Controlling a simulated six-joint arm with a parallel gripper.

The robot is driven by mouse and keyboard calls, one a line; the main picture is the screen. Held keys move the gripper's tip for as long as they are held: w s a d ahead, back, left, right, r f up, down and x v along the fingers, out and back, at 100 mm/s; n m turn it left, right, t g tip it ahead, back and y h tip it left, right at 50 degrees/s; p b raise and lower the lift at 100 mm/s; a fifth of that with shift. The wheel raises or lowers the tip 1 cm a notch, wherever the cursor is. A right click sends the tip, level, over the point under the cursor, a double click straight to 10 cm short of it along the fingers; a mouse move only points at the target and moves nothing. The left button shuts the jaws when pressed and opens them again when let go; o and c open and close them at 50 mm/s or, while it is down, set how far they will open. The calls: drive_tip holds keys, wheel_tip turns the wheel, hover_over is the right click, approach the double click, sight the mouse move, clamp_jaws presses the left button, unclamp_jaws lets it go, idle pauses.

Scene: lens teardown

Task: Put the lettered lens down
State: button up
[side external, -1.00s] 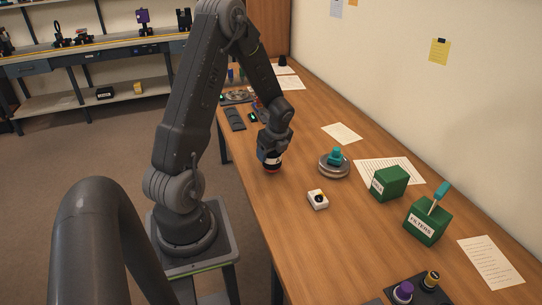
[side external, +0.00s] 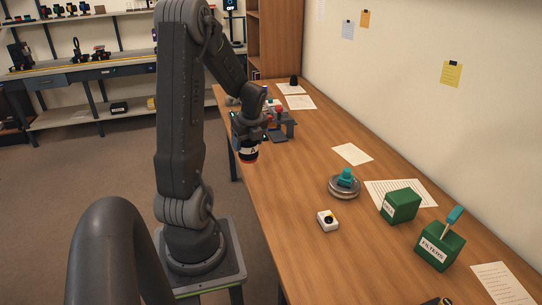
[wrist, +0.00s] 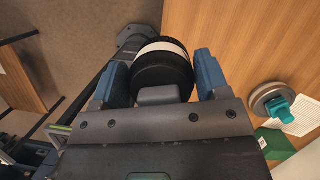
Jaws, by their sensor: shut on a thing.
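Any letters on the band are too small to read. The gap between lens and bench cannot be judged exactly.
A grey stand with red-topped parts (side external: 282,122) is just beyond the gripper. A round metal base with a teal piece (side external: 345,184), a small white box (side external: 327,220) and green boxes (side external: 400,206) stand nearer.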

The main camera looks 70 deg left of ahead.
drive_tip(key=w+a+f+m+t, duration=0.1)
drive_tip(key=w+a+f+m, duration=0.25)
drive_tip(key=w+a, duration=1.2)
drive_tip(key=shift+w+d+f, duration=0.1)
drive_tip(key=shift+d+f, duration=0.05)
drive_tip(key=shift+f, duration=1.05)
drive_tip(key=shift+s+d+f, duration=0.1)
drive_tip(key=shift+d+f, duration=0.05)
drive_tip(key=shift+f, duration=1.05)
drive_tip(key=shift+w+d+f, duration=0.1)
drive_tip(key=shift+d+f, duration=0.05)
drive_tip(key=shift+f, duration=1.05)
drive_tip(key=shift+f, duration=0.3)
drive_tip(key=shift+d+f, duration=0.1)
drive_tip(key=shift+f, duration=0.35)
drive_tip(key=o, duration=1.3)
drive_tip(key=shift+c, duration=0.2)
